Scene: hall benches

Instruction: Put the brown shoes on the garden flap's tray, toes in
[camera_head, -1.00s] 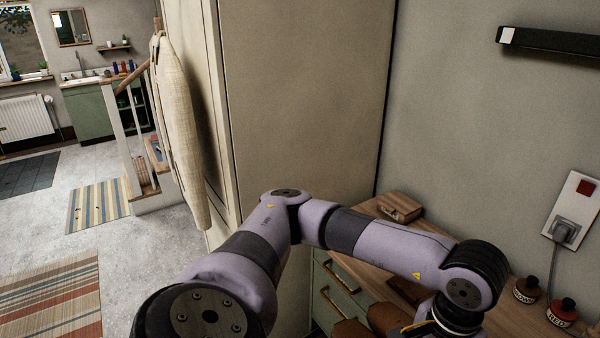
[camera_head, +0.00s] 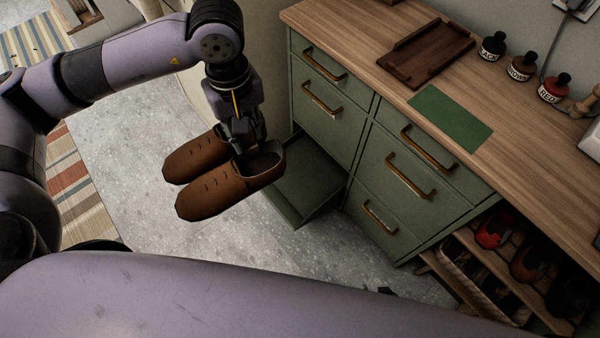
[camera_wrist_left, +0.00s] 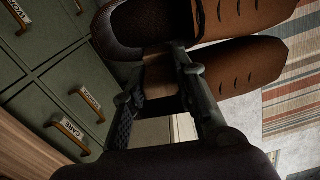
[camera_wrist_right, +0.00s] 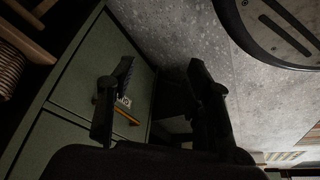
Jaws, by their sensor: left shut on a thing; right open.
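The pair of brown shoes (camera_head: 225,182) hangs in the air side by side, toes pointing left and heels toward the green cabinet. My left gripper (camera_head: 243,140) is shut on them near the heel end; the left wrist view shows the shoes (camera_wrist_left: 235,65) by its fingers. The open flap's tray (camera_head: 312,185) juts out low at the cabinet's left, behind and right of the shoes in the picture. It looks empty; its label is not readable. My right gripper (camera_wrist_right: 160,65) is open and empty, near a labelled cabinet handle (camera_wrist_right: 126,115); the head view does not show it.
The green cabinet (camera_head: 335,115) has several closed drawers. Its wooden top (camera_head: 340,20) holds a dark wooden tray (camera_head: 425,52), a green mat (camera_head: 450,118) and bottles (camera_head: 520,68). An open shoe rack (camera_head: 480,262) stands at lower right. Grey floor is clear left of the cabinet.

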